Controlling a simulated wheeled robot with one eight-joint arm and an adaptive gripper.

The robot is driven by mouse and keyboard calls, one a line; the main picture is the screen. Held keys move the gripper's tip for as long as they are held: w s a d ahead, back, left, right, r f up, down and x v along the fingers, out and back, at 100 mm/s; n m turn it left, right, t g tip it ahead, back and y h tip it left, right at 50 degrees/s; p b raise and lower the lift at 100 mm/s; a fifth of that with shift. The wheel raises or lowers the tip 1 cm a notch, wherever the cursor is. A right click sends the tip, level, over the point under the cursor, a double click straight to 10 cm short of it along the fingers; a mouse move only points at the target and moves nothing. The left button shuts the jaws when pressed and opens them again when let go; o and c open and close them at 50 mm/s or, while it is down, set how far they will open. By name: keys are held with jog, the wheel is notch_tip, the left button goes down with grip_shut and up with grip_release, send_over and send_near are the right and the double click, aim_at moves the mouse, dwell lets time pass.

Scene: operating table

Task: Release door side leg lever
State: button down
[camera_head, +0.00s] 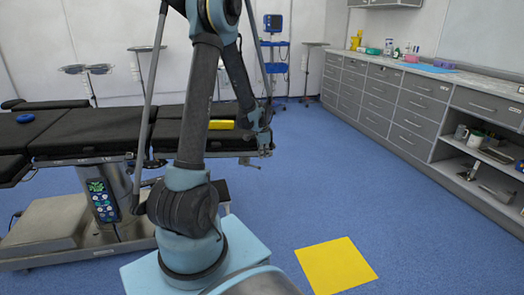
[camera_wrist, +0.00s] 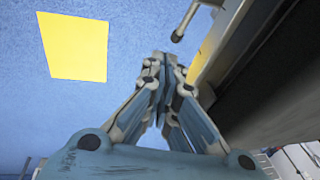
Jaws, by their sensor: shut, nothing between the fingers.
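The operating table (camera_head: 80,127) has black pads and stands at the left in the head view. A small lever (camera_head: 250,163) sticks out low at its right end. In the wrist view a grey rod-like lever with a dark tip (camera_wrist: 184,22) shows at the top, beside the table's edge. My gripper (camera_wrist: 160,58) is shut and empty, its tips just below and left of that lever with a visible gap. In the head view my gripper (camera_head: 264,146) is at the table's right end, small and partly merged with my arm.
A yellow square (camera_head: 337,265) lies on the open blue floor. Grey drawer cabinets (camera_head: 400,105) line the right wall. A blue trolley with a monitor (camera_head: 273,45) and several stands are behind the table. A yellow object (camera_head: 221,124) lies on the table.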

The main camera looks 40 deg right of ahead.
jog(key=w+f, duration=0.3)
jog(key=f, duration=0.3)
jog(key=shift+f, duration=0.2)
jog(key=shift+d, duration=0.1)
